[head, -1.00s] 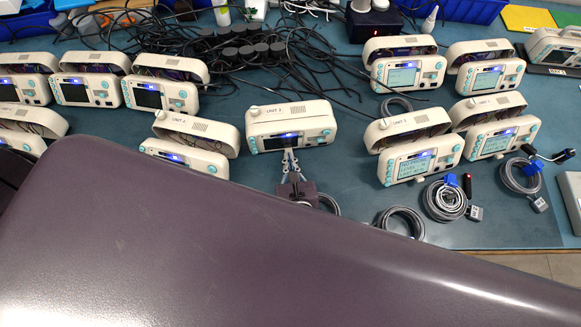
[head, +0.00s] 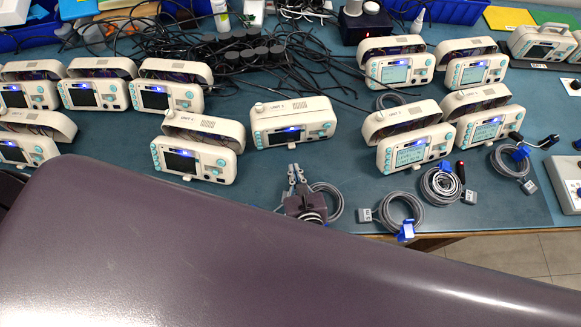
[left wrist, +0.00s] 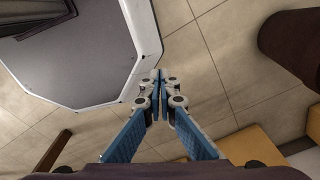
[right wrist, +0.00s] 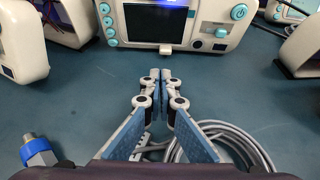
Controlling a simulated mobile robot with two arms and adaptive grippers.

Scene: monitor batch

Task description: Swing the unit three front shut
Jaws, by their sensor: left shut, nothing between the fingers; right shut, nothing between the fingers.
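Unit three (head: 293,122), a cream monitor labelled on its top, stands upright near the middle of the bench in the head view. Its front (head: 294,136) sits flush against its body, with no gap that I can see. The front, with a dark screen and teal buttons, also shows in the right wrist view (right wrist: 208,38). My right gripper (head: 293,167) is shut and empty, just in front of unit three and apart from it. My left gripper (left wrist: 160,72) is shut and empty above the floor, seen only in the left wrist view.
Unit four (head: 195,160) stands open to the left. Several more open monitors stand along both sides. Black cables (head: 240,50) lie behind. A coiled grey cable (head: 403,207) lies on the bench at front right. My arm covers the lower part of the head view.

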